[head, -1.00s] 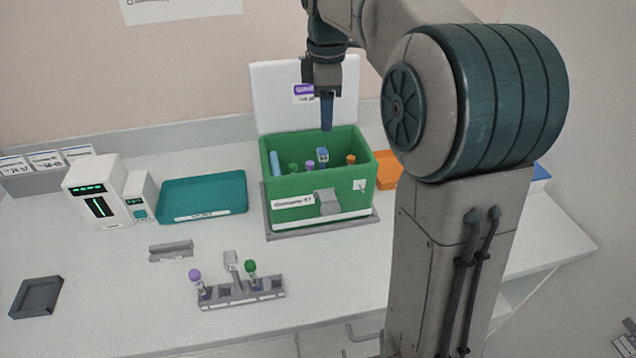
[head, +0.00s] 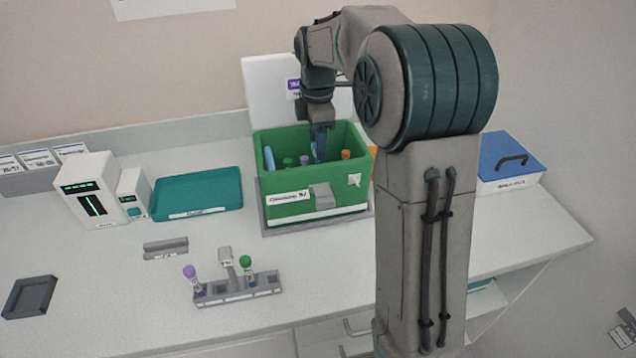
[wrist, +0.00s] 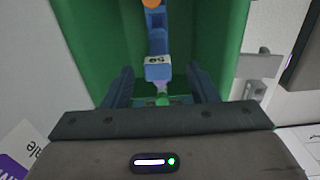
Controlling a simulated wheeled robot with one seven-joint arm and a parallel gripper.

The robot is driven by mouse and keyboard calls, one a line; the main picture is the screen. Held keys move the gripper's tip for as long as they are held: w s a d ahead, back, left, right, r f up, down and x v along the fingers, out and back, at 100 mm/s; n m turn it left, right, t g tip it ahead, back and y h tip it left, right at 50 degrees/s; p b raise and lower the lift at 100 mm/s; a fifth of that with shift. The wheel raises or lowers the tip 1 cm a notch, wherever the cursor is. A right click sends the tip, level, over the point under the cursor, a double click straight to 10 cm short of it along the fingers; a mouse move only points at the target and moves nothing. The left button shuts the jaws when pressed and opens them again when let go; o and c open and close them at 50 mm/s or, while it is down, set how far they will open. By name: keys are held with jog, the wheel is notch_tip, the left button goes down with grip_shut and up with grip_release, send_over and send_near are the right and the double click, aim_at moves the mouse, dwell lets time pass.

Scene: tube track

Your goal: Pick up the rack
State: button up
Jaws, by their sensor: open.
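A blue rack piece with a pale label (wrist: 158,70) stands inside the open green container (head: 318,207). In the wrist view it lies between my two fingers, with visible gaps on both sides. My gripper (wrist: 160,78) is open and points down into the container; it also shows in the head view (head: 319,150), with its fingers below the container's rim. Most of the rack is hidden by the container walls and my gripper. A grey rack (head: 238,289) with a labelled upright handle holds a purple-capped and a green-capped tube on the table front.
Capped tubes stand inside the container, one orange-capped (head: 346,155). The white lid (head: 262,95) stands up behind it. A teal tray (head: 198,192) and a white device (head: 91,190) are left. A blue-lidded box (head: 508,160) is right. Table space (head: 110,265) at front left is clear.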

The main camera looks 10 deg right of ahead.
jog(key=shift+w+f, duration=0.15)
jog(key=shift+f, duration=1.8)
grip_shut()
jog(key=shift+r, duration=0.15)
